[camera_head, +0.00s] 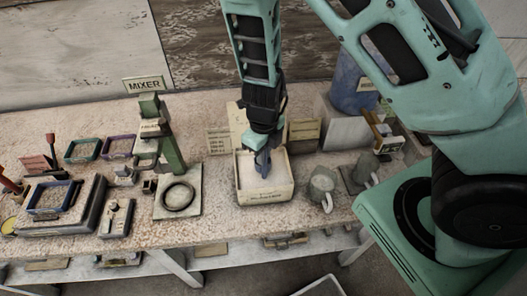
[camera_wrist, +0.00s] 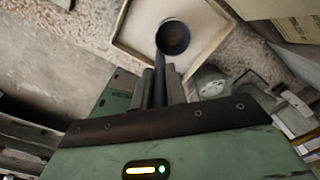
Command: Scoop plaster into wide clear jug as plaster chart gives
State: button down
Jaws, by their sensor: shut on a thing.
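My gripper (camera_head: 263,152) reaches down over a pale open box of white powder (camera_head: 268,197) at the middle of the bench. In the wrist view my gripper (camera_wrist: 160,80) is shut on the handle of a dark blue scoop (camera_wrist: 173,37). The scoop's round bowl is over the box (camera_wrist: 128,43); I cannot tell whether it touches the powder or holds any. Two jugs stand right of the box, a near one (camera_head: 321,186) and a farther one (camera_head: 365,170). Pale cards (camera_head: 219,140) stand behind the box; their writing is too small to read.
Left of the box is a green mixer stand (camera_head: 170,150) with a dark ring on its base, under a MIXER sign (camera_head: 144,85). Farther left are a scale-like block with a blue tray (camera_head: 50,197) and small coloured trays (camera_head: 82,150). A blue bin (camera_head: 352,85) stands at the back right.

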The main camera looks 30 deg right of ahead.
aim_at(264, 167)
jog(key=shift+f+b, duration=2.3)
jog(key=shift+f, duration=0.95)
jog(key=shift+r, duration=0.15)
notch_tip(264, 167, up, 10)
jog(key=p, duration=1.1)
jog(key=shift+s, duration=0.1)
